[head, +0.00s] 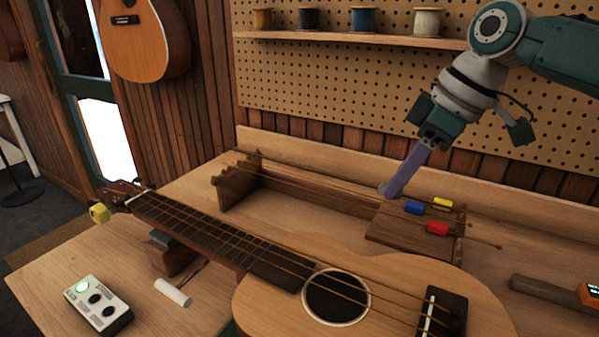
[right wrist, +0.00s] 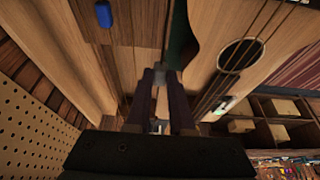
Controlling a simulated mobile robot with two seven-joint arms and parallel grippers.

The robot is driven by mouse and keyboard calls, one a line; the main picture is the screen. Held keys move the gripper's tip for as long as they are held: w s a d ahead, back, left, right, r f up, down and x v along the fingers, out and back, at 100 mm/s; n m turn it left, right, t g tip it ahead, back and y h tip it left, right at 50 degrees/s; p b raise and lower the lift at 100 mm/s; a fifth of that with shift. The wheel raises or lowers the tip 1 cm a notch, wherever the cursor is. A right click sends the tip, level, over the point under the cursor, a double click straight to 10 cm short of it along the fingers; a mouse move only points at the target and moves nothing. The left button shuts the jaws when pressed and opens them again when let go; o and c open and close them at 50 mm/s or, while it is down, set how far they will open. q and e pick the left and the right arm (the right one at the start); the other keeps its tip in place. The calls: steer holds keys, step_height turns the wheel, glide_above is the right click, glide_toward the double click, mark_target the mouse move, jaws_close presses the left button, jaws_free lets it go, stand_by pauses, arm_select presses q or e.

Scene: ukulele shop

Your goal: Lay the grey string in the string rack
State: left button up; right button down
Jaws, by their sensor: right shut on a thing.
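My right gripper (head: 390,188) is shut on the grey string's small grey grip (head: 384,190), above the back of the string rack. The grip (right wrist: 160,75) also shows between the fingertips (right wrist: 160,78) in the right wrist view. The thin string itself is hard to make out. The wooden string rack (head: 237,187) has a notched post at left and a flat block at right. Strings with a blue grip (head: 414,208), a yellow grip (head: 442,203) and a red grip (head: 437,228) lie at its right end. My left gripper is out of view.
A ukulele (head: 390,275) lies in front of the rack, its neck on a support (head: 172,257). A hammer-like tool (head: 545,293) is at right. Spools stand on a shelf (head: 350,39) behind.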

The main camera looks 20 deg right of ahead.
steer(key=shift+d, duration=0.1)
steer(key=shift+r+p, duration=0.2)
steer(key=shift+p, duration=0.5)
steer(key=shift+f, duration=0.2)
step_height(320, 180, down, 5)
steer(key=b, duration=0.5)
steer(key=shift+f+b, duration=0.8)
steer(key=shift+f, duration=0.15)
steer(key=c, duration=0.7)
jaws_free()
steer(key=shift+o, duration=0.2)
